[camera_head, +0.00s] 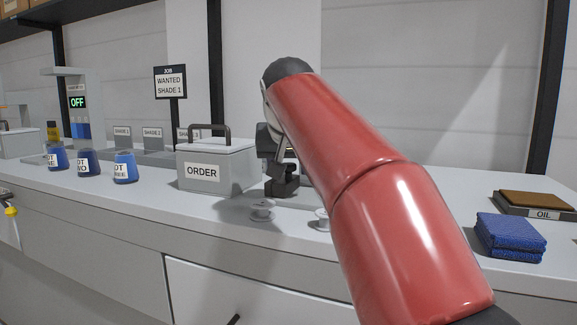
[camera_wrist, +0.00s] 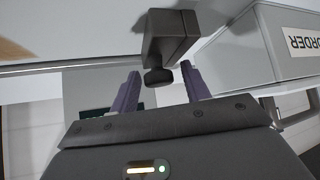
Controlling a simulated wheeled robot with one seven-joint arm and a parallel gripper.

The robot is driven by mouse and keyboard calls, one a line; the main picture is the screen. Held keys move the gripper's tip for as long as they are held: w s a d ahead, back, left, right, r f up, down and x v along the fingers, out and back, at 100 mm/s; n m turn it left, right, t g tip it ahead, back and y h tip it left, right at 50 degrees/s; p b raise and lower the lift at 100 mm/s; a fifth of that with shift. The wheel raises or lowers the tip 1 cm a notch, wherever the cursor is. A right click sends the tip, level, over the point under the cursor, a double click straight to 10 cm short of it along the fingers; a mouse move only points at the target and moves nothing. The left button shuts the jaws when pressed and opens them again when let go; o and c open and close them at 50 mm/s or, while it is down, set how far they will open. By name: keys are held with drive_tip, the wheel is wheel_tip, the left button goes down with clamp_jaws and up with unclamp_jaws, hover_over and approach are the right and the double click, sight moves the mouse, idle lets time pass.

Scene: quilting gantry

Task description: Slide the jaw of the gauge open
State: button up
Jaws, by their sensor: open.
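The gauge (camera_wrist: 178,38) shows in the wrist view as a dark grey block with a small dark rounded knob (camera_wrist: 158,77) sticking out of it. My gripper (camera_wrist: 160,80) is open, with one finger on each side of the knob. I cannot tell whether either finger touches it. In the head view a dark upright device (camera_head: 283,184), which looks like the gauge, stands on the counter just right of the ORDER box. My red arm covers part of that area, and my fingers cannot be made out there. How far the jaw stands open cannot be seen.
The grey ORDER box (camera_head: 216,168) stands close beside the gauge, its handle up. Small metal spools (camera_head: 262,211) sit in front on the counter (camera_head: 150,205). Blue pots (camera_head: 125,167) stand at left. Folded blue cloth (camera_head: 510,236) and an OIL tray (camera_head: 541,213) lie at right.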

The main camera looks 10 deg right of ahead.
drive_tip(key=shift+c, duration=0.4)
clamp_jaws()
drive_tip(key=s+d, duration=0.1)
drive_tip(key=d, duration=0.1)
drive_tip(key=s+d, duration=0.3)
drive_tip(key=d, duration=0.1)
drive_tip(key=shift+s+d+b, duration=0.2)
drive_tip(key=shift+s+b, duration=0.1)
drive_tip(key=shift+o, duration=0.4)
unclamp_jaws()
drive_tip(key=p+v, duration=0.1)
drive_tip(key=v, duration=0.7)
